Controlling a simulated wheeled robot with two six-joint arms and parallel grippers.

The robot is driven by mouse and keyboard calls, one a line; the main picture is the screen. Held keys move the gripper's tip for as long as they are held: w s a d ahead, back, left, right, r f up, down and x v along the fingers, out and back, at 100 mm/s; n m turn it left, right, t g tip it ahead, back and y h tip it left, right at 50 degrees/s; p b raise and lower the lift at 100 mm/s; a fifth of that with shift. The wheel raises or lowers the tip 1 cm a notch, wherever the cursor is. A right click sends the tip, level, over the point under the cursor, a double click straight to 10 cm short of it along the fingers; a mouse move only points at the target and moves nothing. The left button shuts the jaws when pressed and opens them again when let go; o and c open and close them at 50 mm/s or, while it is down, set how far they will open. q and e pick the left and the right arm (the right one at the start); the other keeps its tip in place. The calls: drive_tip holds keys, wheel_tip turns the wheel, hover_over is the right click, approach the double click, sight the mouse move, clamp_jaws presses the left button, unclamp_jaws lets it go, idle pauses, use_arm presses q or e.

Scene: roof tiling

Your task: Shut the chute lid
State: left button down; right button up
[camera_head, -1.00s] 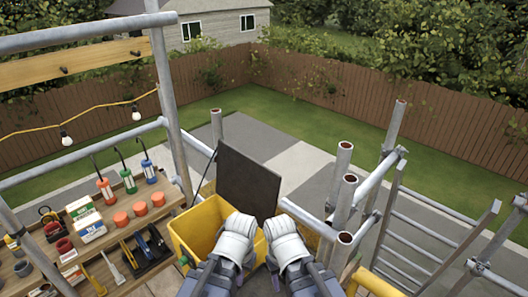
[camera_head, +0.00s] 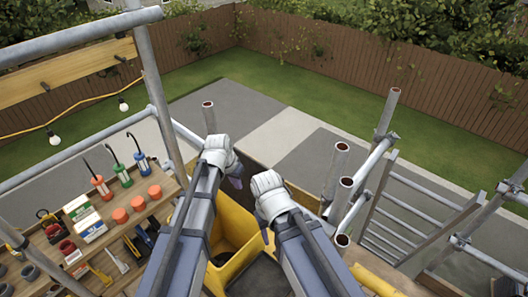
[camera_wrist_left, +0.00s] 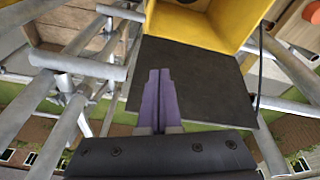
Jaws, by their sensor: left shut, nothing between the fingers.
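The chute lid is a flat dark grey panel (camera_wrist_left: 190,85) in the left wrist view, joined along one edge to the yellow chute (camera_wrist_left: 200,22). It stands open, away from the mouth. My left gripper (camera_head: 236,183) is shut and empty. In the left wrist view its purple fingers (camera_wrist_left: 160,75) overlap the lid's face; I cannot tell whether they touch it. My right gripper (camera_head: 268,190) is beside it, its fingers hidden by the white wrist.
Scaffold tubes (camera_head: 338,170) stand on the right near a ladder (camera_head: 415,205). A thin black stay (camera_wrist_left: 260,70) runs beside the lid.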

use_arm(q)
drive_tip(key=w+d+r+m, duration=0.1)
drive_tip(key=w+d, duration=0.2)
drive_tip(key=w, duration=0.1)
drive_tip(key=w+d+r+m+t+h+p, duration=0.1)
drive_tip(key=w+d, duration=0.2)
drive_tip(key=w, duration=0.2)
drive_tip(key=w+d+r+m+h, duration=0.1)
drive_tip(key=w+d+r, duration=0.1)
drive_tip(key=w+d, duration=0.2)
drive_tip(key=shift+w+d+m+t, duration=0.1)
drive_tip(key=shift+w+m+t, duration=0.3)
drive_tip(key=shift+w, duration=0.1)
drive_tip(key=shift+f, duration=0.1)
drive_tip(key=b+x, duration=0.9)
drive_tip(key=x, duration=0.1)
drive_tip(key=s+a, duration=0.1)
drive_tip(key=s+a+r+p, duration=0.1)
drive_tip(key=s, duration=0.1)
drive_tip(key=shift+a, duration=0.35)
use_arm(e)
wheel_tip(320, 180, down, 6)
drive_tip(key=shift+r, duration=0.1)
